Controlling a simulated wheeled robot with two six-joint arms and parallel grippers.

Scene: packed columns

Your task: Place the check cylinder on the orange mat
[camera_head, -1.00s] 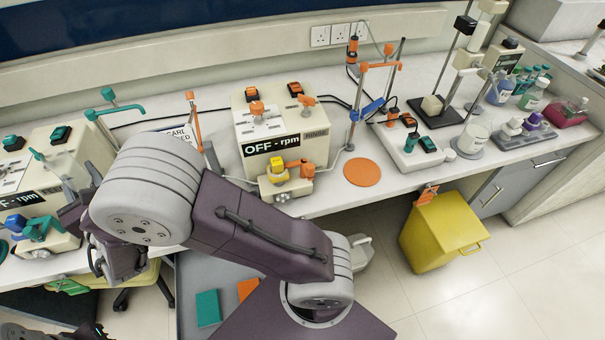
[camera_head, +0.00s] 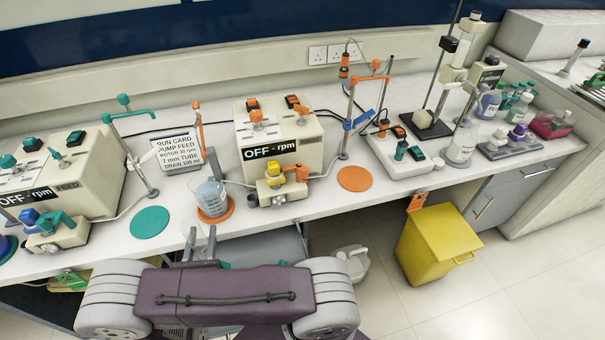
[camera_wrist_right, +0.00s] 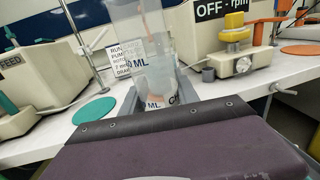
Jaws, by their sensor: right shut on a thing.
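In the head view my right gripper (camera_head: 203,252) is in front of the bench edge, and the clear cylinder (camera_head: 198,238) shows only faintly there. A bare round orange mat (camera_head: 355,178) lies on the bench to the right of the gripper. My left gripper is out of view.
A beaker of pale blue liquid (camera_head: 211,196) stands on another orange disc (camera_head: 218,217) close behind the gripper. A bare teal mat (camera_head: 150,222) lies to the left. A pump marked OFF (camera_head: 277,150), a card (camera_head: 178,152) and orange-clamped stand (camera_head: 349,110) surround the area.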

